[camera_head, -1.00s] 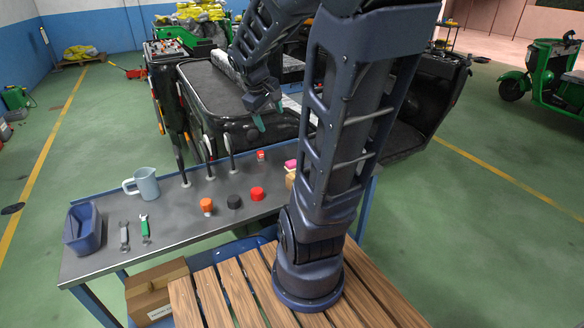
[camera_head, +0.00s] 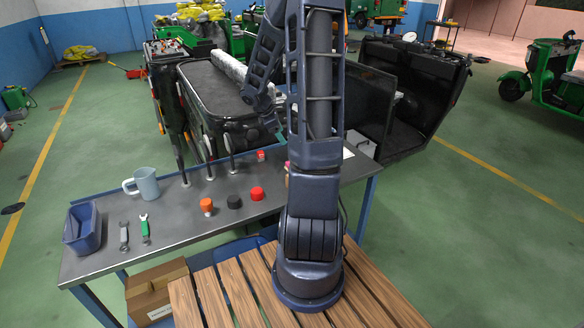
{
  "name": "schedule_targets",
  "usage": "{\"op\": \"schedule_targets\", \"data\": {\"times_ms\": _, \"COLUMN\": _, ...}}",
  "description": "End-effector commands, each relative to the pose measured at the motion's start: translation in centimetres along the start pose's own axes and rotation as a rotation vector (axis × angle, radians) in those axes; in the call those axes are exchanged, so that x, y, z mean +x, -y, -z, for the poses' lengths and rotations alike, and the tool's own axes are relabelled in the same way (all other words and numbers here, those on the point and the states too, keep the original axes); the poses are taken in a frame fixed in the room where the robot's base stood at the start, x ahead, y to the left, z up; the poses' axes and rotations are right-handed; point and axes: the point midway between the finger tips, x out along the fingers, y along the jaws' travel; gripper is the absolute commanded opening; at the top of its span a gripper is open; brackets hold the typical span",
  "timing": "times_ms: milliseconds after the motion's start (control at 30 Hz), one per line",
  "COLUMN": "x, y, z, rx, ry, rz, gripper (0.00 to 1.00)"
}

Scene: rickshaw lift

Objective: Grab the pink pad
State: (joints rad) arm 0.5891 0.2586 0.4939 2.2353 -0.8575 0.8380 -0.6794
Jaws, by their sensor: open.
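The pink pad (camera_head: 287,164) is almost fully hidden behind my arm in the head view. Only a thin pink sliver shows at the arm's left edge, on the right half of the grey workbench (camera_head: 178,232). My gripper (camera_head: 274,124) hangs above the far side of the bench, up and slightly left of the pink sliver. It is open and partly covered by my upright arm link. I see nothing held in it, and it appears apart from the pad.
Orange (camera_head: 206,205), black (camera_head: 234,201) and red (camera_head: 257,193) caps stand left of the arm. A small red item (camera_head: 261,155) sits farther back. A light-blue jug (camera_head: 146,184), wrenches (camera_head: 144,228) and a blue bin (camera_head: 83,228) are at left. Upright rods (camera_head: 230,150) rise from the bench.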

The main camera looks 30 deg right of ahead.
Motion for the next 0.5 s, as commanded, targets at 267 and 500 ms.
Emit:
{"op": "schedule_targets", "data": {"times_ms": 267, "x": 6.9, "y": -2.8, "z": 1.8, "rx": -0.217, "ry": -0.042, "rz": 0.016, "gripper": 0.71}}
{"op": "schedule_targets", "data": {"times_ms": 500, "x": 10.5, "y": -4.1, "z": 3.0, "rx": -0.335, "ry": -0.079, "rz": 0.009, "gripper": 0.71}}
